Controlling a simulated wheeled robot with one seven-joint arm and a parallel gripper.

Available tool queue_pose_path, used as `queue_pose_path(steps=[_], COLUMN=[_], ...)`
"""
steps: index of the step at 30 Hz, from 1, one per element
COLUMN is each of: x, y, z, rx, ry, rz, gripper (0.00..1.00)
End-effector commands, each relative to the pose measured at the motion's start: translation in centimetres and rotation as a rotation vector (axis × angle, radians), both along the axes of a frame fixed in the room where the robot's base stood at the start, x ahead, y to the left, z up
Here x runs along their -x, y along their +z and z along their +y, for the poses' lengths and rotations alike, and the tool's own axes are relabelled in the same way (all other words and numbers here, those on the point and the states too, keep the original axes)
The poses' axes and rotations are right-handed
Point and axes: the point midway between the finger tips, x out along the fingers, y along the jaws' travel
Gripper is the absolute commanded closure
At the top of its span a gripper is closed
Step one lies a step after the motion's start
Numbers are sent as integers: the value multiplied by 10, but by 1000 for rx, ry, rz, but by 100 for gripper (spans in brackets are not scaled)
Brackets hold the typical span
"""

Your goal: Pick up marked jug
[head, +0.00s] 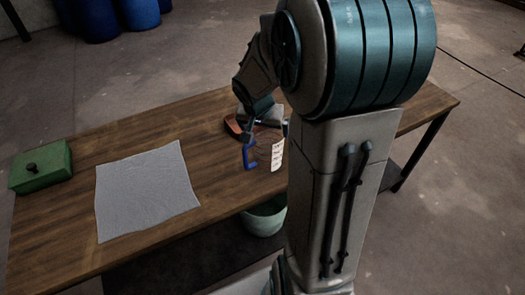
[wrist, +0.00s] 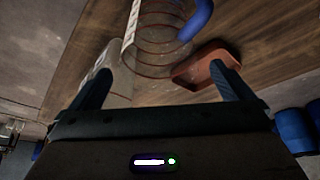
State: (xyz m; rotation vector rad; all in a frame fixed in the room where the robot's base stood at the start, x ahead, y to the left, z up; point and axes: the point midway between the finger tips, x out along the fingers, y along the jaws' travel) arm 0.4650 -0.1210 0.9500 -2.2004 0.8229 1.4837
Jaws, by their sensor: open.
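The marked jug is clear, with red rings, a white marked strip and a blue handle (head: 249,155). It stands on the wooden table (head: 140,125), and its body (wrist: 158,42) shows in the wrist view, ahead of and between my fingers. My gripper (head: 264,127) is open at the jug in the head view; its two fingers (wrist: 162,80) are spread wide in the wrist view. I cannot tell whether either finger touches the jug. My arm hides part of the table behind and right of it.
A reddish-brown tray (wrist: 206,66) lies close beside the jug. A clear container with a white label (wrist: 117,72) is near the left finger. A grey cloth (head: 147,188) and a green box with a black knob (head: 42,167) lie left. A pale green bucket (head: 264,217) stands below the table's front edge.

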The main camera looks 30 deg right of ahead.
Motion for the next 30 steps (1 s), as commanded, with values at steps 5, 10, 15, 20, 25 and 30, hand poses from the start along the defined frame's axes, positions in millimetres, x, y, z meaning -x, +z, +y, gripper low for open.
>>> queue_pose_path(steps=[5, 10, 15, 20, 25, 30], x=[-4, -10, -13, -13, -13, -13], y=[-17, -39, -47, -47, -47, -47], z=[-6, -13, -16, -16, -16, -16], rx=[-2, -1, 0, 0, 0, 0], ry=[0, 0, 1, 0, 0, 0], rz=[5, 4, 2, 1, 1, 0], gripper=[0, 0, 0, 0, 36, 50])
